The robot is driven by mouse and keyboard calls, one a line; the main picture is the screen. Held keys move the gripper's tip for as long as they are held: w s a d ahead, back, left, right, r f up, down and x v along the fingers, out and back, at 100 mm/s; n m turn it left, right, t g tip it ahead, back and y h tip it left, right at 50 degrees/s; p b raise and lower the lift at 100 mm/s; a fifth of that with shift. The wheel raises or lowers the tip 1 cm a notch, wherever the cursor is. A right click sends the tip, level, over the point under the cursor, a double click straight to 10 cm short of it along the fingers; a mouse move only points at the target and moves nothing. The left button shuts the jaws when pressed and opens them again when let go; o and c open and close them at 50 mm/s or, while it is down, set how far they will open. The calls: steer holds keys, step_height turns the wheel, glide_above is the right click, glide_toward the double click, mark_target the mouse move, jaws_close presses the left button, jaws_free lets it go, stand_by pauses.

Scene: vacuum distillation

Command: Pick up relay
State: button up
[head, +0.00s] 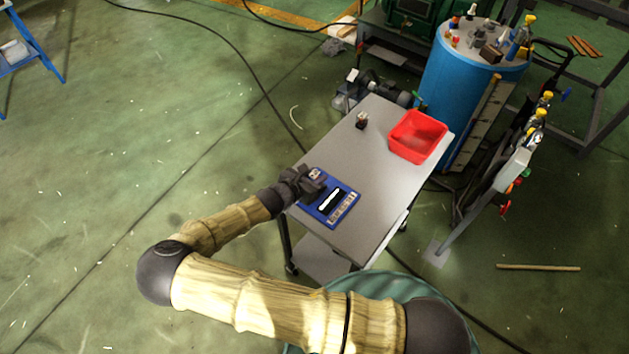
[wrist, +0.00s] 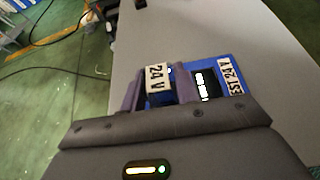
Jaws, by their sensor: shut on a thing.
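A small relay (wrist: 158,78) with a white "24 V" label sits between the two fingers of my gripper (wrist: 159,92) in the wrist view. My gripper is shut on it. In the head view my gripper (head: 308,184) is at the left edge of a blue test panel (head: 345,207), and the relay's pale top (head: 314,174) shows at the fingers. The blue panel also shows behind the fingers in the wrist view (wrist: 205,66), with a label partly reading "EST 24 V". I cannot tell whether the relay touches the panel.
Another small dark block (head: 361,121) stands farther back on the grey table (head: 385,180). A red bin (head: 418,137) sits at the table's back right. A blue tank (head: 460,85) and piping stand beyond. The table's middle is clear.

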mark_target(315, 173)
step_height(315, 173, up, 8)
steer(key=shift+f+b, duration=0.25)
steer(key=shift+b, duration=0.15)
steer(key=shift+r, duration=0.1)
steer(key=shift+w+d, duration=0.1)
